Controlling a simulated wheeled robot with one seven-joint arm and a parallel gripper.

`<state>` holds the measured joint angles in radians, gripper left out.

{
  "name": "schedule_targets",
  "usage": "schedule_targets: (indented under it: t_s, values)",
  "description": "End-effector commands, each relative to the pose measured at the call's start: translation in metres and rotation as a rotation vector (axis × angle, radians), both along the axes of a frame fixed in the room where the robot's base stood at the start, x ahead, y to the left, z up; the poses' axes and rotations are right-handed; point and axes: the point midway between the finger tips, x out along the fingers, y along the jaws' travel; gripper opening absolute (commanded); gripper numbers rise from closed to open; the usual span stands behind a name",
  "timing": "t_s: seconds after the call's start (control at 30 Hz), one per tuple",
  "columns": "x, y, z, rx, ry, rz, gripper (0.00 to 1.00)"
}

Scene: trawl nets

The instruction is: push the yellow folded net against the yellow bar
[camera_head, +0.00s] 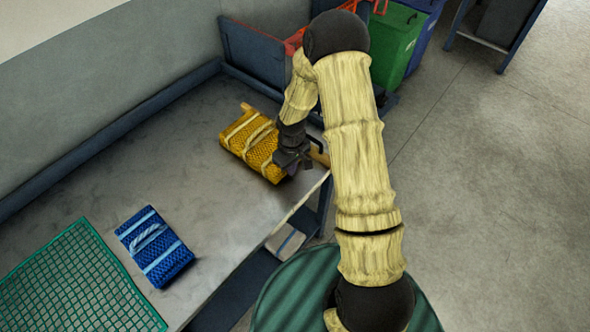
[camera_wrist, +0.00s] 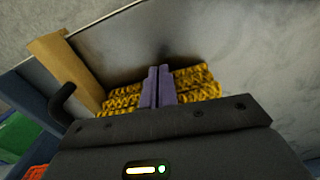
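The yellow folded net (camera_head: 248,142), tied with pale cord, lies flat near the far end of the grey bench. The yellow bar (camera_head: 246,107) runs along its far side, partly hidden by the net and my arm; it also shows at the left of the wrist view (camera_wrist: 60,58). Net and bar look very close, but I cannot tell whether they touch. My gripper (camera_head: 290,168) is low at the net's right end. In the wrist view its purple fingers (camera_wrist: 158,86) are together with nothing visible between them, and the net (camera_wrist: 195,85) shows behind them.
A blue folded net (camera_head: 154,246) and a green mesh (camera_head: 72,285) lie nearer on the bench (camera_head: 135,165). A raised blue edge (camera_head: 110,137) runs along the wall. A dark hook (camera_wrist: 66,98) stands by the bar. Green bin (camera_head: 397,45) stands beyond.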

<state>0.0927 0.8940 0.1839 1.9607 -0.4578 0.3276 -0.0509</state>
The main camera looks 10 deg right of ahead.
Motion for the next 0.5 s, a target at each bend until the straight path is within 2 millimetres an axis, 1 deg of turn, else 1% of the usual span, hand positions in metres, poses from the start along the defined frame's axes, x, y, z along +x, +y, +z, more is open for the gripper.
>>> schedule_targets:
  t_s: [0.27,0.37,0.5]
  values:
    - [0.000,-0.001,0.000,0.000,-0.001,0.000,0.00]
    - [-0.004,-0.004,0.000,0.000,-0.001,0.000,0.00]
    - [-0.015,-0.013,0.000,-0.001,0.000,-0.001,0.00]
